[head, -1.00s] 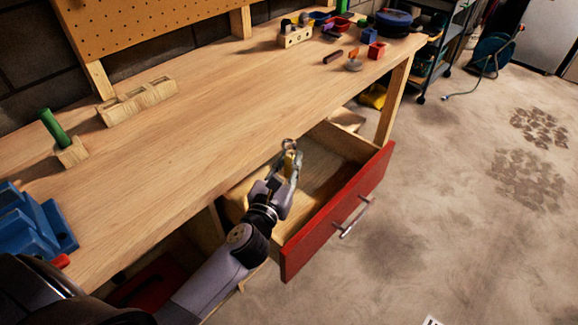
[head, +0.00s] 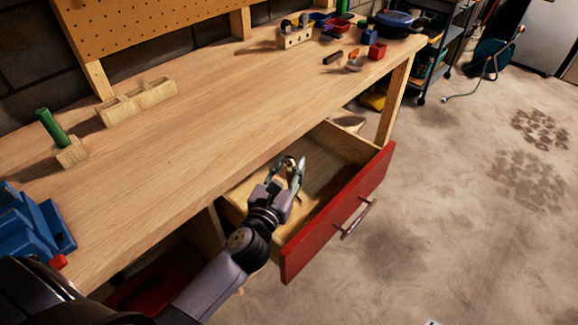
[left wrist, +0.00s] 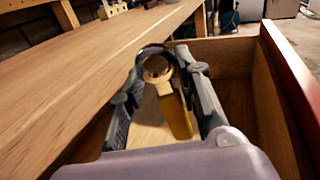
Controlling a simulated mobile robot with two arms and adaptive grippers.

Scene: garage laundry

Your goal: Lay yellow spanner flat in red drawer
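The red drawer (head: 335,215) is pulled out under the workbench, with a pale wooden inside. My left gripper (head: 291,165) is over the drawer's inside near the bench edge, with its fingers spread apart. In the left wrist view the yellow spanner (left wrist: 175,108) lies between the two fingers (left wrist: 160,66). Its ring end is up at the fingertips and its handle slants down toward the drawer floor, so it looks tilted, not flat. I cannot tell whether a finger touches it or where its lower end rests. My right gripper is not in view.
The workbench top (head: 200,130) overhangs the drawer's back. A wooden rack (head: 137,102), a green-handled tool in a block (head: 55,135) and a blue holder (head: 35,225) stand on it. Small parts lie at its far end. The floor right of the drawer is clear.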

